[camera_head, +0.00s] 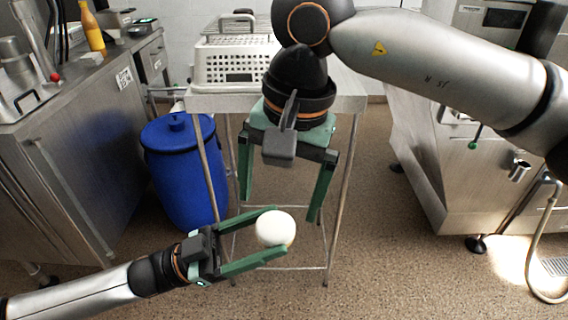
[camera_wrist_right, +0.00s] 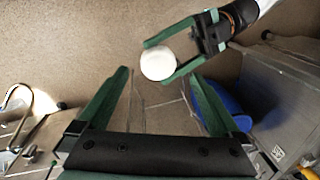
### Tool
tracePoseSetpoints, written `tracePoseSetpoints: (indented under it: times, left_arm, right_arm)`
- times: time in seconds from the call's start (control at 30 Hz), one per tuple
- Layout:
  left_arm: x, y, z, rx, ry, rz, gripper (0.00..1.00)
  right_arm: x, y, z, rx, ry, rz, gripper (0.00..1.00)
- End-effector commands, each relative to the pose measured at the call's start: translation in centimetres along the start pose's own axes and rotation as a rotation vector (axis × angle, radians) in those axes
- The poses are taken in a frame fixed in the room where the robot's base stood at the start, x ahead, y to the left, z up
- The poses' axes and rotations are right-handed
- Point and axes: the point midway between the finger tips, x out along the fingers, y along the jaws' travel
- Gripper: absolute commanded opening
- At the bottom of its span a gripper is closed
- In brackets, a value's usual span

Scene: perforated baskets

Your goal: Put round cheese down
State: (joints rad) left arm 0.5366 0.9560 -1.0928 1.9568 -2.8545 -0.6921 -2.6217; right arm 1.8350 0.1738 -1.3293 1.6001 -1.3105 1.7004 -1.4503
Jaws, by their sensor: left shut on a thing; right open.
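The round cheese (camera_head: 275,229) is a white ball held between the green fingers of my left gripper (camera_head: 268,236), in front of the small table in the head view. It is held in the air, away from the table top. The cheese also shows in the right wrist view (camera_wrist_right: 158,63), with my left gripper (camera_wrist_right: 172,60) shut around it. My right gripper (camera_head: 281,205) is open and empty, pointing down above and beyond the cheese. Its two spread fingers also show in the right wrist view (camera_wrist_right: 160,92).
A white perforated basket (camera_head: 232,69) stands on the small metal table (camera_head: 345,103). A blue barrel (camera_head: 182,170) stands on the floor at the left of it. Steel counters flank both sides, with an orange bottle (camera_head: 92,30) on the left one. Bare floor lies in front.

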Motion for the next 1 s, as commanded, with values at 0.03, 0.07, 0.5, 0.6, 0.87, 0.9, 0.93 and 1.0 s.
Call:
tracePoseSetpoints:
  times: [0.03,0.07,0.5,0.6,0.87,0.9,0.93,1.0]
  left_arm:
    - [0.0,0.0,0.0,0.0,0.001,0.0,0.13]
    - [0.0,0.0,0.0,0.0,0.001,0.0,0.13]
    - [0.0,0.0,0.0,0.0,0.001,0.0,0.13]
    - [0.0,0.0,0.0,0.0,0.001,0.0,0.13]
    - [0.0,0.0,0.0,0.0,0.001,0.0,0.13]
    - [0.0,0.0,0.0,0.0,0.001,0.0,0.13]
    - [0.0,0.0,0.0,0.0,0.001,0.0,0.13]
    - [0.0,0.0,0.0,0.0,0.001,0.0,0.13]
  right_arm:
    - [1.1,0.0,0.0,0.001,-0.001,0.001,1.0]
    - [1.6,0.0,0.0,0.001,-0.002,0.002,1.0]
    - [6.0,0.0,0.0,0.001,-0.001,-0.002,1.0]
    - [6.1,0.0,0.0,0.001,-0.001,-0.002,1.0]
    - [6.0,0.0,0.0,0.001,-0.001,-0.002,0.88]
    - [6.0,0.0,0.0,0.001,-0.001,-0.002,0.83]
    - [6.0,0.0,0.0,0.002,-0.001,-0.002,0.8]
    - [6.0,-0.1,0.0,0.002,-0.001,-0.002,0.72]
